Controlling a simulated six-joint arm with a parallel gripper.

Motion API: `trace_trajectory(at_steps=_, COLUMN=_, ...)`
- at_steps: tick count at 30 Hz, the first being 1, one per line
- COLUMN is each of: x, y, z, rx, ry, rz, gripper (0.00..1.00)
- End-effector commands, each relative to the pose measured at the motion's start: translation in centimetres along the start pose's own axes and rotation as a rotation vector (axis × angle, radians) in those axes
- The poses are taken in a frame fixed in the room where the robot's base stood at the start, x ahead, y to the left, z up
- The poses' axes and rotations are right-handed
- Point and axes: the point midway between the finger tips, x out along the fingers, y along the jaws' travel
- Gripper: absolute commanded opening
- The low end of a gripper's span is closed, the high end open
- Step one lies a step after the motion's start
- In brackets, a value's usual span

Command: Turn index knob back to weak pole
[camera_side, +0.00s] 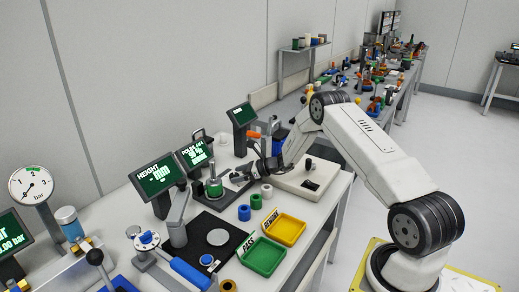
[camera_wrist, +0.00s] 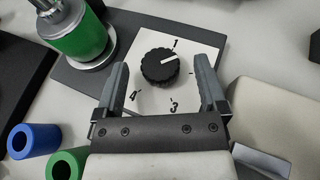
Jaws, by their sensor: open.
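The index knob (camera_wrist: 160,66) is black and ribbed, on a white dial plate (camera_wrist: 190,42) with the marks 1, 3 and 4 showing. Its white pointer line aims to the upper right, a little clockwise of the 1. No 2 is visible; the right finger covers part of the plate's right side. My gripper (camera_wrist: 160,64) is open, one finger on each side of the knob, with a gap on both sides. In the side view my gripper (camera_side: 243,177) is low beside the green-based fixture, and the knob cannot be made out there.
A green cylinder with a metal top (camera_wrist: 84,40) stands close left of the dial. Blue (camera_wrist: 32,140) and green (camera_wrist: 68,163) rings lie at lower left. A cream block (camera_wrist: 270,105) is at right. Green (camera_side: 264,257) and yellow (camera_side: 284,230) trays lie in front.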

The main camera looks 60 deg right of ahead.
Motion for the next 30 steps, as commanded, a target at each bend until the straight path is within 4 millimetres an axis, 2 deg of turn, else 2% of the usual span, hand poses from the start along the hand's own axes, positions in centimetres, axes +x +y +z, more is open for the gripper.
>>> trace_trajectory(at_steps=5, x=-1.8, y=-0.1, z=-0.5, rx=0.002, ry=0.000, rz=-0.001, gripper=0.91)
trace_trajectory(at_steps=21, x=-9.8, y=0.0, z=-3.8, rx=0.001, ry=-0.001, rz=-0.001, gripper=0.91)
trace_trajectory(at_steps=30, x=-11.5, y=0.0, z=-4.5, rx=0.000, ry=-0.001, rz=0.000, gripper=0.91)
